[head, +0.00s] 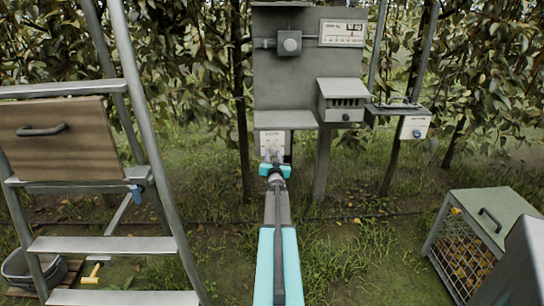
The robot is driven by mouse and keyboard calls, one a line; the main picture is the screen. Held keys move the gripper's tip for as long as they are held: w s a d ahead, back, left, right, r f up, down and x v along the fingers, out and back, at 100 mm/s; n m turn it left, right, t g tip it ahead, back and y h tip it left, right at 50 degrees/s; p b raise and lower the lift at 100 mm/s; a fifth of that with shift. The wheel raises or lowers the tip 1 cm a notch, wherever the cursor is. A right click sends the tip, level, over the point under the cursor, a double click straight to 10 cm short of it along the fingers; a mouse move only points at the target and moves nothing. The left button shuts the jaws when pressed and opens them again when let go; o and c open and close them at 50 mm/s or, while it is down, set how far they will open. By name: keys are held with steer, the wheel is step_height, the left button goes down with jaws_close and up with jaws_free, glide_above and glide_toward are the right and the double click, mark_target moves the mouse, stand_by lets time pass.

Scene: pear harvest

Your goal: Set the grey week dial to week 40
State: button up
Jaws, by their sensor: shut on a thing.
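A pale plate (271,140) with small markings too small to read hangs below the shelf of the grey board. My gripper (271,163) is at the lower part of this plate, at the end of my arm, which reaches up from the bottom of the picture. The gripper is shut on what appears to be the grey week dial on the plate. The jaws cover the dial, so its pointer and its setting cannot be read. A white sign (342,33) with dark figures, too blurred to read surely, is at the board's upper right.
The grey board (285,85) carries a square grey knob box (289,43). A ladder (105,245) stands left, a crate of fruit (470,248) right. Grass lies between.

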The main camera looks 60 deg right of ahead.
steer(key=m, duration=0.1)
steer(key=m+p, duration=0.1)
steer(key=m, duration=0.2)
steer(key=shift+d+r, duration=0.15)
steer(key=shift+r, duration=0.1)
steer(key=shift+m+p, duration=0.65)
steer(key=shift+m, duration=1.45)
steer(key=o, duration=1)
steer(key=shift+f, duration=0.15)
steer(key=shift+o, duration=0.3)
